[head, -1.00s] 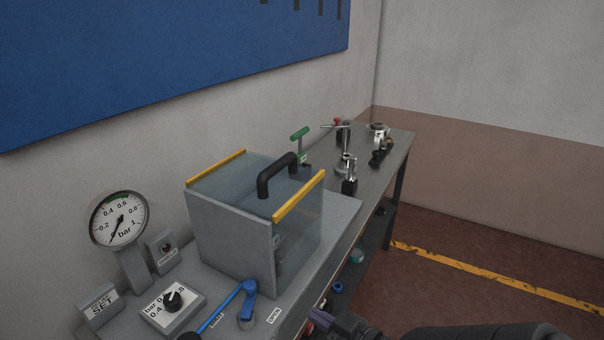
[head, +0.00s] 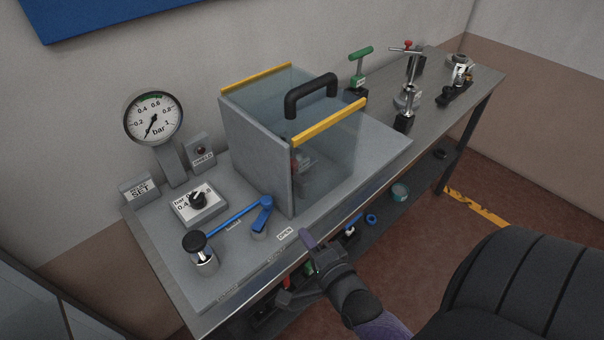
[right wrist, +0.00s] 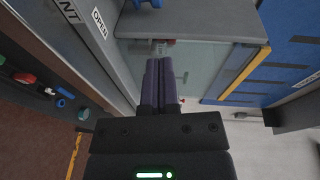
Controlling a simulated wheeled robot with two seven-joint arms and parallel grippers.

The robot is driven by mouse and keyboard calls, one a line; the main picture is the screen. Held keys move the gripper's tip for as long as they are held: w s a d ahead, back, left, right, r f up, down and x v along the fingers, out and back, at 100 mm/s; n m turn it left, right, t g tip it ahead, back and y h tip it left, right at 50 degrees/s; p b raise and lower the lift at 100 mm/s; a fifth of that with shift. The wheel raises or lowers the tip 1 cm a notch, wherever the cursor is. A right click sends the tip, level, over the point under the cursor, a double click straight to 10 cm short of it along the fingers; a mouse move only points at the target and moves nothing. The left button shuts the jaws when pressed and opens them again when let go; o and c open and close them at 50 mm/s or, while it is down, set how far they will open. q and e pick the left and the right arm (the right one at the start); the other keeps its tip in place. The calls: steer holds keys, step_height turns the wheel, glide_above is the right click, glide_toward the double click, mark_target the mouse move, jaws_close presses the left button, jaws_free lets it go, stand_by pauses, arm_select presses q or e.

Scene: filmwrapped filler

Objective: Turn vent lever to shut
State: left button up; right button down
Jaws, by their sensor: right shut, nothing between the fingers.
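The blue vent lever (head: 237,216) sits at the front of the bench's grey base plate. Its thick blue hub end is at the right and its thin bar runs left toward a black-capped metal cylinder (head: 203,255). An OPEN label (head: 285,234) lies to the right of the hub, so the bar points away from it. A small label under the bar is too small to read. My right gripper (head: 306,238) is shut and empty, off the bench's front edge, right of the lever and apart from it. It also shows shut in the right wrist view (right wrist: 159,62). My left gripper is out of view.
A clear-sided box (head: 335,148) with a black handle and yellow edges stands behind the lever. A pressure gauge (head: 153,117) and a knob box (head: 197,203) stand to the left. Clamps and a green-handled tool (head: 359,65) are farther back. A lower shelf holds small parts.

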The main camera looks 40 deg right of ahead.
steer(key=b, duration=0.2)
glide_toward(263, 212)
steer(key=w+d, duration=0.1)
steer(key=w+d+r, duration=0.1)
steer(key=w, duration=0.1)
steer(key=w+d+r, duration=0.1)
steer(key=shift+w+d+r, duration=0.1)
steer(key=shift+w+d, duration=0.25)
steer(key=shift+d, duration=0.05)
steer(key=shift+w+d, duration=0.1)
steer(key=shift+w, duration=0.6)
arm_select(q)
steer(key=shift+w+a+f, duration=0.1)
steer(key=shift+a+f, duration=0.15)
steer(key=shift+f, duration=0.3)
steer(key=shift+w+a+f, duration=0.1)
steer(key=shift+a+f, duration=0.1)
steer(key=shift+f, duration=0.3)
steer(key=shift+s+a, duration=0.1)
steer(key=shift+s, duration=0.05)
arm_select(e)
steer(key=shift+d, duration=0.15)
